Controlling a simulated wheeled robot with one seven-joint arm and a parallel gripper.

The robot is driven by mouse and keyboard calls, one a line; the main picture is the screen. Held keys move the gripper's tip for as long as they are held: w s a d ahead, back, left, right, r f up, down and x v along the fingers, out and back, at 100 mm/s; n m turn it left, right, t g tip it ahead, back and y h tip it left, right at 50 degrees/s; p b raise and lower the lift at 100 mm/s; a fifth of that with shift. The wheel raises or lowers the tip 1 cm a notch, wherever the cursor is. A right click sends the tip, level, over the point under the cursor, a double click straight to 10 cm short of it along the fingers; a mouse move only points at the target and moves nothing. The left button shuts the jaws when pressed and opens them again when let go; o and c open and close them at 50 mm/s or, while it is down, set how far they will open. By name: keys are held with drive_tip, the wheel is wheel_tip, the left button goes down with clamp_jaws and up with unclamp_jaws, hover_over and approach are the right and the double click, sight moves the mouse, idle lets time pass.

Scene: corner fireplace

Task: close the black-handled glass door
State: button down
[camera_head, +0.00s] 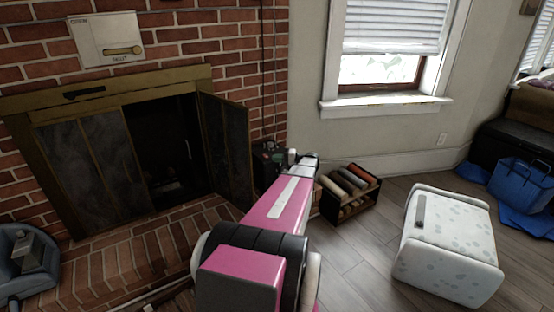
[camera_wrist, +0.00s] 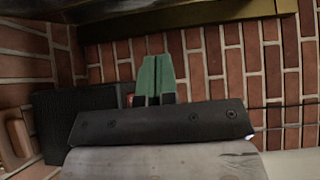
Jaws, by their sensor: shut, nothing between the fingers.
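The fireplace has brass-framed dark glass doors. The left folding panels (camera_head: 90,165) stand across the left part of the opening. The right glass door (camera_head: 226,145) stands swung out from the opening, at an angle to the brick wall. I cannot make out a black handle on it. My gripper (camera_head: 301,158) is at the end of my pink arm, to the right of this door in the picture, with a gap in the picture between them. In the wrist view, its green fingers (camera_wrist: 155,78) are together and empty, in front of brick. A brass-coloured bar (camera_wrist: 200,14) crosses the top there.
A small dark box (camera_head: 266,165) stands by the wall behind my gripper. A rack of rolled items (camera_head: 348,192) and a white patterned pouf (camera_head: 450,240) stand to the right. A raised brick hearth (camera_head: 140,250) lies before the fireplace. Wooden floor (camera_head: 345,255) is clear between rack and pouf.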

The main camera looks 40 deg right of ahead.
drive_tip(key=w+a, duration=0.5)
drive_tip(key=a, duration=0.3)
drive_tip(key=shift+w+a, duration=0.25)
drive_tip(key=shift+f, duration=0.1)
